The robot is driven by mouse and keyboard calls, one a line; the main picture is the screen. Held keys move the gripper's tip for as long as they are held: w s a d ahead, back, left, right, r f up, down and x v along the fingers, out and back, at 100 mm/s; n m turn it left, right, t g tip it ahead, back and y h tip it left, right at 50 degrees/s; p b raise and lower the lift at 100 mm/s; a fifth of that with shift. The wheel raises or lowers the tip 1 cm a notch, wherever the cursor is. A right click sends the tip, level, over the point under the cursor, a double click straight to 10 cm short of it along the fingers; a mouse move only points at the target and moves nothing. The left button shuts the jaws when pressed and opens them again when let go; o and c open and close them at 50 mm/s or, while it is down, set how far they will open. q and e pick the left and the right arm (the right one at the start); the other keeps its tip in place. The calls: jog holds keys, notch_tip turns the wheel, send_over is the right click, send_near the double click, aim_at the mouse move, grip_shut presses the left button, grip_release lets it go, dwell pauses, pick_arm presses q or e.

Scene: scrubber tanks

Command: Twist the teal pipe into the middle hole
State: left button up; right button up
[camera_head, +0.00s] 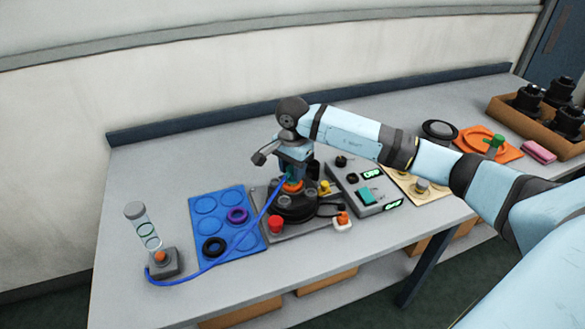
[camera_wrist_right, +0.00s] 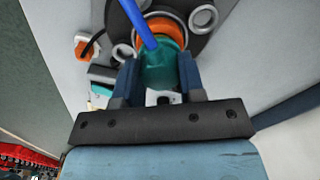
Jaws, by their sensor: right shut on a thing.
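The teal pipe (camera_wrist_right: 158,66) is between the fingers of my right gripper (camera_wrist_right: 158,82), which is shut on it. A blue hose (camera_wrist_right: 138,22) runs from the pipe. The pipe's far end meets an orange ring (camera_wrist_right: 163,26) on top of a dark round tank lid (camera_wrist_right: 208,38), at its middle; how deep it sits is hidden. In the head view my right gripper (camera_head: 293,172) points down over the dark tank unit (camera_head: 292,208), and the teal pipe (camera_head: 290,177) shows only in part. My left gripper is not in view.
The blue hose (camera_head: 226,255) crosses a blue mat (camera_head: 205,203) with a purple ring (camera_head: 237,215) and black ring (camera_head: 214,247), reaching a clear tube stand (camera_head: 165,263). A grey control box (camera_head: 366,186) stands right of the tank.

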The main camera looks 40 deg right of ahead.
jog(key=shift+f, duration=0.1)
dwell(0.3)
jog(key=shift+f+b, duration=0.2)
jog(key=shift+b, duration=0.2)
dwell(0.5)
jog(key=o, duration=1.8)
jog(key=shift+r, duration=0.1)
jog(key=shift+r+p, duration=1.45)
jog(key=shift+r, duration=1.95)
